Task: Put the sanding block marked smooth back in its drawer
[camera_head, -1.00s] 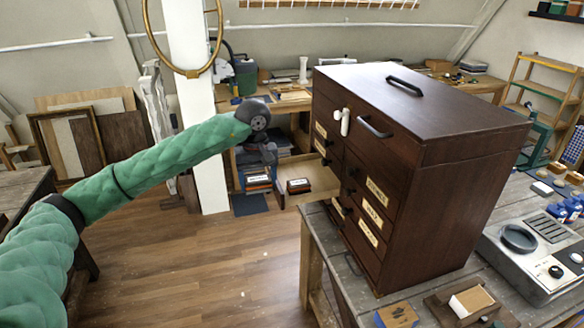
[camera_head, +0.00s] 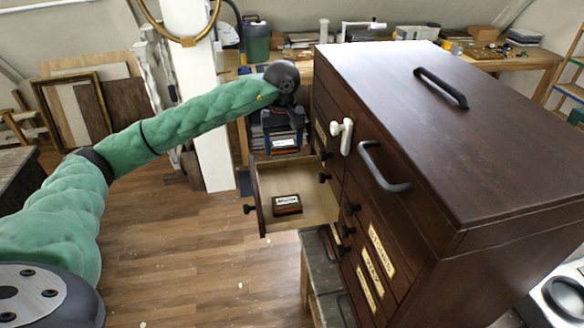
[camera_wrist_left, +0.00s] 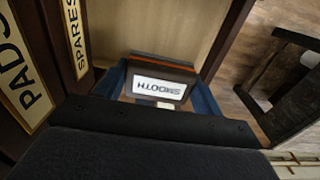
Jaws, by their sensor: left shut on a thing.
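My left gripper (camera_head: 284,128) is shut on a dark block with a white label (camera_head: 285,144). In the left wrist view this sanding block (camera_wrist_left: 160,89) reads SMOOTH, has an orange stripe and sits between the blue fingers. In the head view it appears just beyond the open drawer (camera_head: 264,172), which sticks out of the dark wooden cabinet. A second dark block with a white label (camera_head: 287,204) lies in that drawer; I cannot read its label surely. My right gripper is not in view.
The cabinet (camera_head: 480,120) stands on a grey bench, with a white fitting (camera_head: 342,136) and dark handles on its front. Labelled closed drawers (camera_head: 375,260) lie lower. A white post (camera_head: 196,95) stands left of the gripper. Wooden floor is open below.

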